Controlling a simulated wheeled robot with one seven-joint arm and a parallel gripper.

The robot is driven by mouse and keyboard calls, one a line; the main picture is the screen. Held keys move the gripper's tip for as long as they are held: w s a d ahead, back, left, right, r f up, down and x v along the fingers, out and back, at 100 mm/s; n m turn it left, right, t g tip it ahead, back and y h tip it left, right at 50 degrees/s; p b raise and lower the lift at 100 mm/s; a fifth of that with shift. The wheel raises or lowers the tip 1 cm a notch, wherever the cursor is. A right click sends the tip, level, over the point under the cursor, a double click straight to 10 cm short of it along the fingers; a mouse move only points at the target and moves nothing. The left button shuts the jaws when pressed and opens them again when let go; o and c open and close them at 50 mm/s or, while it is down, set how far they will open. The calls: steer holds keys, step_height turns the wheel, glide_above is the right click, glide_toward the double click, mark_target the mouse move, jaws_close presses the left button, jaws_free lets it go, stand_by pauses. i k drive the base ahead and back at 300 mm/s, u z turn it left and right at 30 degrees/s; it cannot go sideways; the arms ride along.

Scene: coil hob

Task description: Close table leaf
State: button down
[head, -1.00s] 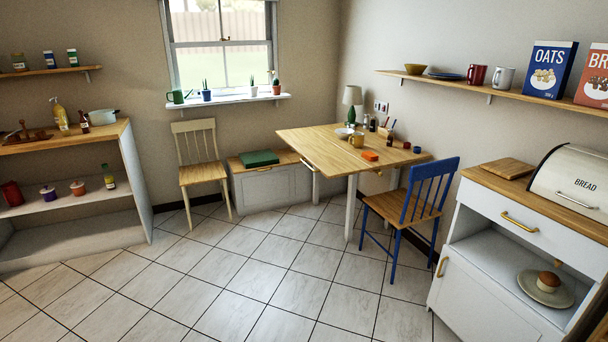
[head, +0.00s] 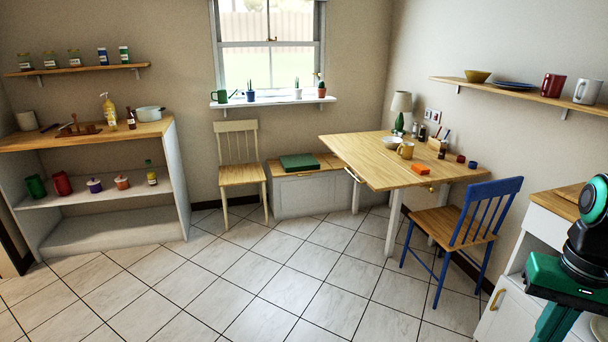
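The wooden table (head: 372,165) stands against the right wall near the corner, its leaf raised level with the rest of the top. A seam runs across the top, and a small metal fitting shows at the front edge. A white cup-like bowl (head: 392,141), a yellow mug (head: 405,150), an orange block (head: 420,169) and small jars stand on it. White legs hold it up. A green and black part of my arm shows at the right edge, well apart from the table. My gripper is not in view.
A blue chair (head: 467,225) stands at the table's front right side. A cream chair (head: 240,172) and a low bench (head: 308,190) are to its left. A white cabinet (head: 510,305) is at the lower right. The tiled floor in the middle is clear.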

mark_target(380, 174)
steer(key=u, duration=0.2)
steer(key=i, duration=1.15)
steer(key=z, duration=0.6)
steer(key=i, duration=0.55)
steer(key=z, duration=0.3)
